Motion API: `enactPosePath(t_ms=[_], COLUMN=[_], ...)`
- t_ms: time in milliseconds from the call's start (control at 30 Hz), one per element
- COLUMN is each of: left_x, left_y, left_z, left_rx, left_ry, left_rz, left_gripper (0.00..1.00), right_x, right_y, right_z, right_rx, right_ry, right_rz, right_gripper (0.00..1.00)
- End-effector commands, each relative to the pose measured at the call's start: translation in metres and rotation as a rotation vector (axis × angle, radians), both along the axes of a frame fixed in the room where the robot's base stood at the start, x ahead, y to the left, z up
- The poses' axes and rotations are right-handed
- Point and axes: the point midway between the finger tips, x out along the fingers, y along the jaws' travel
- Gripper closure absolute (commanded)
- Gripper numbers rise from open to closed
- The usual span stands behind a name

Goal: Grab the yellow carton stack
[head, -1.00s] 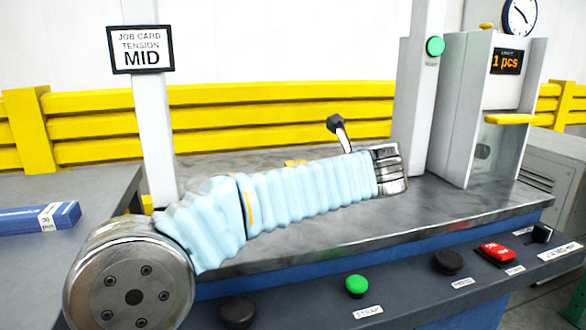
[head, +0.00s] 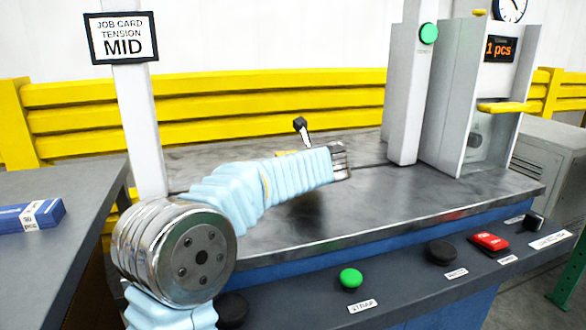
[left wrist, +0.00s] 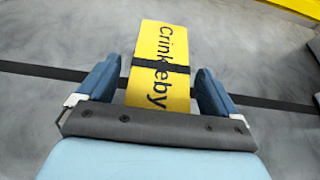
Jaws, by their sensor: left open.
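The yellow carton stack (left wrist: 158,98) bears the word "Crinkleby" and lies on the grey metal table, with a black band across it. It fills the middle of the left wrist view. My left gripper (left wrist: 158,72) is open, with one blue finger on each side of the stack and a gap on both sides. In the head view only a small yellow piece of the stack (head: 282,153) shows behind my left arm, which hides the rest and the gripper's fingers. My right gripper is in neither view.
A black-knobbed lever (head: 301,130) stands behind my left arm. White posts flank the metal table (head: 420,205). Green (head: 350,278), black and red buttons line the front panel. A blue box (head: 30,215) lies on the left table. The metal table's right part is clear.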

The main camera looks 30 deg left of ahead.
Motion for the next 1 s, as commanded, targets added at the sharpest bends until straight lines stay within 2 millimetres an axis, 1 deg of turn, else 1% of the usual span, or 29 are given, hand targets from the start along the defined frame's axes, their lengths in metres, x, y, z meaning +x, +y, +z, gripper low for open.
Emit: enactPosePath(t_ms=[100,300,367,700,733,767,1000], left_x=[0.0050,0.0054,0.0053,0.0052,0.0052,0.0052,0.0053], left_y=[0.0065,0.0064,0.0064,0.0062,0.0062,0.0062,0.0062], left_z=[-0.0030,-0.0034,-0.0032,-0.0032,-0.0026,-0.0026,-0.0001], left_rx=[0.000,0.000,0.000,0.000,0.001,0.001,0.001], left_ry=[0.000,0.000,0.000,0.000,-0.001,-0.001,-0.002], left_rz=[0.000,-0.001,-0.001,-0.001,-0.001,-0.001,-0.001], left_gripper=[0.06,0.06,0.16,0.68,0.69,0.75,0.75], right_x=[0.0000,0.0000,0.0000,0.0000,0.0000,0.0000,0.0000], right_y=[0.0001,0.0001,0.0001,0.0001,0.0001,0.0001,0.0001], right_z=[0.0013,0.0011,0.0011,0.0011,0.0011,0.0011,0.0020], right_rx=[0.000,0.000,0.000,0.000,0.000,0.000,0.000], right_ry=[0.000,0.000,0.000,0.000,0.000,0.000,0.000], right_rz=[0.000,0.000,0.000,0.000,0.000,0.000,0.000], right_gripper=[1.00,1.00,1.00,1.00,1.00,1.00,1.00])
